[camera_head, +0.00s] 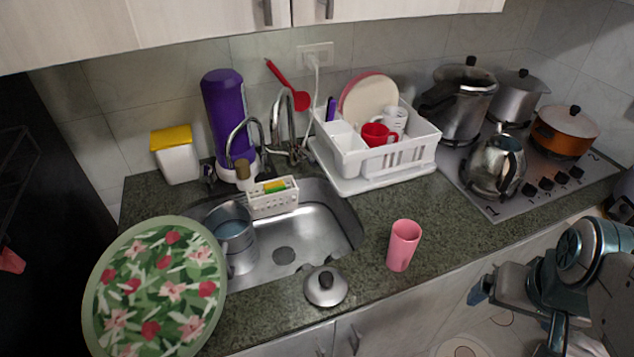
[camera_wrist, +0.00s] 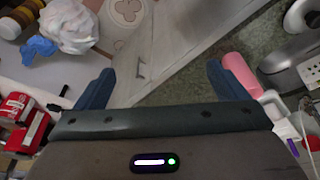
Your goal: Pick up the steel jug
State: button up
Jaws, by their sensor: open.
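Two steel vessels could be the jug. A shiny, rounded steel jug or kettle (camera_head: 497,168) with a dark handle stands on the hob at the right in the head view. An open steel pot-like vessel (camera_head: 238,245) stands in the sink at the left. My gripper (camera_head: 517,312) is at the lower right in the head view, in front of the counter and apart from both vessels. In the wrist view my gripper (camera_wrist: 157,85) has its blue fingers wide apart with nothing between them. A steel object (camera_wrist: 292,45) shows at the right edge there; I cannot tell which.
A pink cup (camera_head: 403,245) stands near the counter's front edge. A steel lid (camera_head: 325,287) lies left of it. A white dish rack (camera_head: 375,155) stands behind. A floral tray (camera_head: 158,290) is at left.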

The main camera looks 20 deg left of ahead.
aim_at(231, 223)
jog(key=u, duration=1.95)
